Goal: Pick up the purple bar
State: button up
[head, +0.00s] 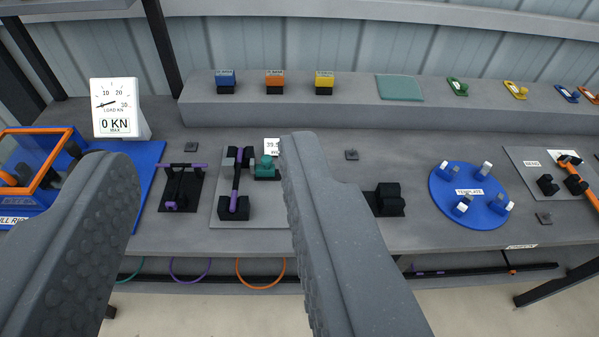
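My gripper (208,160) is open, with its two grey fingers wide apart in the foreground and nothing between them in contact. Beyond the gap, a purple bar with black parts (236,188) lies lengthwise on a grey plate (220,217). A black stand (180,187) to its left carries a thin crossbar with purple ends (196,165). I cannot tell which is the bar named in the task. Both are on the grey bench, apart from my fingers.
A load gauge (117,106) and a blue rig with an orange frame (40,155) are at left. A blue round template (470,197) is at right. Coloured blocks stand on the raised back shelf (350,110).

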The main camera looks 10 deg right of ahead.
aim_at(233, 205)
jog(key=z, duration=0.3)
jog(key=i, duration=1)
jog(key=u, duration=0.1)
